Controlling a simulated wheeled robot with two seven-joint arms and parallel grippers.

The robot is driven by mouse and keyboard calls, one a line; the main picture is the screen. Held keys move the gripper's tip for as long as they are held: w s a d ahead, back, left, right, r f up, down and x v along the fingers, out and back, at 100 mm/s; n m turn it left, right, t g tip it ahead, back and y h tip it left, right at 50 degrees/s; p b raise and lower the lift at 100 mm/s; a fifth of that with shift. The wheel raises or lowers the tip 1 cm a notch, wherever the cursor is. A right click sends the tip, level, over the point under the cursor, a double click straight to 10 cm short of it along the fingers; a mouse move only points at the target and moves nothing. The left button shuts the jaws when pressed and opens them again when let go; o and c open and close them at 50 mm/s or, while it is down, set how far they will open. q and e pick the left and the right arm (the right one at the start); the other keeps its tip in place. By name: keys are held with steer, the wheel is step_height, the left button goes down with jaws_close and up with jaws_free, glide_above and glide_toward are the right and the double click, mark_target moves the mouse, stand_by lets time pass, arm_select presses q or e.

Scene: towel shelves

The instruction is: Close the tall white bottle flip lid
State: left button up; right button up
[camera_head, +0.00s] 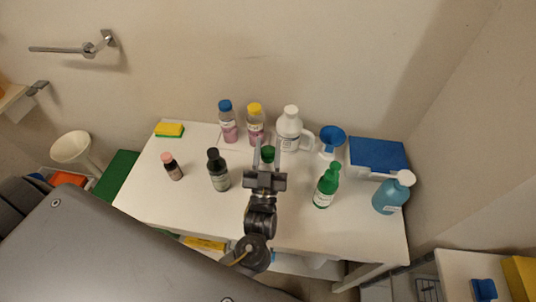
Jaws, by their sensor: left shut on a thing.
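A white bottle (290,133) with a white cap and a side handle stands upright at the back middle of the white table. From here I cannot tell whether it has a flip lid, or how the lid stands. My left gripper (267,150) reaches over the table from the front, just left of and in front of this bottle. Its two fingers are on either side of a green-topped thing (267,155) and are shut on it. The gripper hides the lower part of that thing. My right gripper is not in view.
The white table (150,205) also carries a dark bottle (219,172), a green bottle (326,187), a blue bottle (392,194), a blue-capped bottle (229,125), a yellow-capped bottle (256,127), a blue box (378,154) and a yellow sponge (170,130). The table's front left is clear.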

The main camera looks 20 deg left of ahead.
arm_select(q)
steer(key=shift+f+b, duration=0.2)
steer(key=shift+b, duration=0.15)
steer(key=o, duration=0.9)
steer(key=shift+s, duration=0.1)
steer(key=shift+s+d+f, duration=0.1)
steer(key=shift+s+f, duration=0.15)
steer(key=shift+f, duration=0.05)
steer(key=shift+b+v, duration=2.2)
steer(key=shift+v, duration=2.75)
